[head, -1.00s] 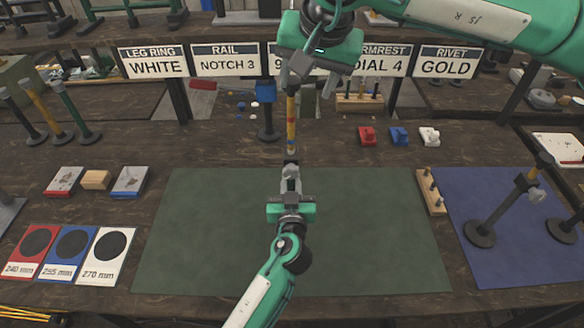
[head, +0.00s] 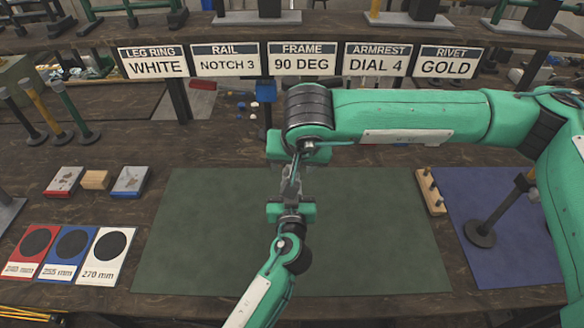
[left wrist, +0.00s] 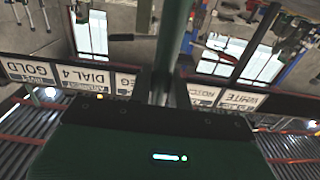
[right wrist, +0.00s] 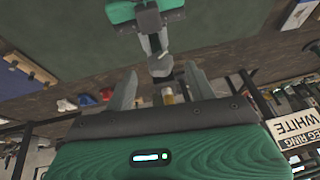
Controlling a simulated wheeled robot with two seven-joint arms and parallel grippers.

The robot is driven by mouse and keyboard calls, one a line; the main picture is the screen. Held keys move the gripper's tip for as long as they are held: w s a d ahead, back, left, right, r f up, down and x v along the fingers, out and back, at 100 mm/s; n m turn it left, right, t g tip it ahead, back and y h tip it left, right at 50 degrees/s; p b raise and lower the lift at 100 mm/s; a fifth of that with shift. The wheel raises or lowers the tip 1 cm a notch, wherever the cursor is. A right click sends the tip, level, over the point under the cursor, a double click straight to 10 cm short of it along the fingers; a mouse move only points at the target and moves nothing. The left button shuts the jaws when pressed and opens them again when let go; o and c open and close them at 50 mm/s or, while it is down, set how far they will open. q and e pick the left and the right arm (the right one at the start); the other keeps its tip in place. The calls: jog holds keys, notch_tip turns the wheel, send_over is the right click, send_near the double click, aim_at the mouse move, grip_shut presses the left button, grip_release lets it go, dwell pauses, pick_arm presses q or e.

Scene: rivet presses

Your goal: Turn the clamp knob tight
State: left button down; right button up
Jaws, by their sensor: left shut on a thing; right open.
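My left gripper (head: 291,196) is over the green mat (head: 370,240), shut on a slim post (left wrist: 172,45) that rises through the left wrist view. In the head view my right arm hides most of the post.
Signs such as the FRAME 90 DEG sign (head: 303,60) stand behind. A peg block (head: 430,192) and a stand (head: 482,230) on the blue mat (head: 510,265) are at right. Labelled cards (head: 105,255) and small blocks (head: 95,180) lie at left. The green mat's sides are clear.

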jog(key=shift+x, duration=1.5)
jog(key=shift+c, duration=0.2)
jog(key=c, duration=0.9)
jog(key=shift+c, duration=0.2)
